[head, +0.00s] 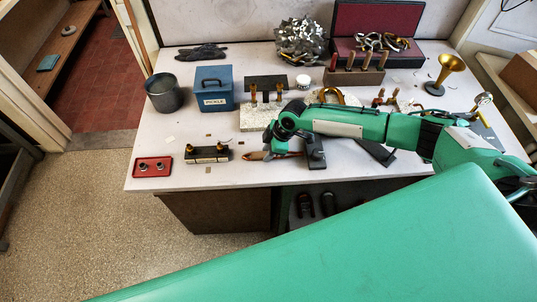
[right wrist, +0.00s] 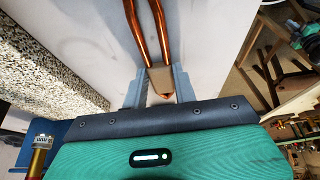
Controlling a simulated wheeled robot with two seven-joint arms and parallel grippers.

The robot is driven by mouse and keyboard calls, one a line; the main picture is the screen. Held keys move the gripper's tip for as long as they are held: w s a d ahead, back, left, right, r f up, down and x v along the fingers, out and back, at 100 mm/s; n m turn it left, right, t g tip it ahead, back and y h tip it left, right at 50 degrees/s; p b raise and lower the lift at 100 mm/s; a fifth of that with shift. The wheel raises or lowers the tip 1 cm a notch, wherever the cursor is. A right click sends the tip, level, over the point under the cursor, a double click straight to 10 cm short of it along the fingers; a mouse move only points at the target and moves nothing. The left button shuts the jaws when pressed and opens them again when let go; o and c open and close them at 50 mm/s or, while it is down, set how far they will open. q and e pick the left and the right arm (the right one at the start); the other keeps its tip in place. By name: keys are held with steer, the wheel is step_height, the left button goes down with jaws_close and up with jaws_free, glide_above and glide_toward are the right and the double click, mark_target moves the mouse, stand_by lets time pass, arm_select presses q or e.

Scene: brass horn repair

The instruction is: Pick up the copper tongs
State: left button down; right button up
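The copper tongs (right wrist: 148,32) lie on the pale bench top, running away from my right gripper (right wrist: 157,88) in the right wrist view. Their near joined end sits between its two grey fingers. A gap shows beside that end, so the fingers look open around it rather than closed on it. In the head view a reddish-copper part of the tongs (head: 257,155) shows near the bench's front edge; the rest is hidden by my right wrist and gripper (head: 279,146). My left gripper is not in view.
A speckled stone slab (head: 256,118) lies just behind. A small dark block with brass fittings (head: 207,154) and a red tray (head: 152,167) stand left. A blue pickle box (head: 214,90) and grey pot (head: 163,93) are farther back. The bench front between them is mostly clear.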

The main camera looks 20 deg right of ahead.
steer(key=shift+r, duration=0.1)
step_height(320, 180, up, 20)
steer(key=b, duration=0.5)
steer(key=s+d+r+m+t+h, duration=0.2)
steer(key=s+m, duration=0.4)
steer(key=m, duration=0.8)
steer(key=shift+s+d+r+m+t+h, duration=0.15)
steer(key=shift+d+r+m+t+h, duration=0.2)
steer(key=shift+r+t+h, duration=0.55)
steer(key=shift+g, duration=0.3)
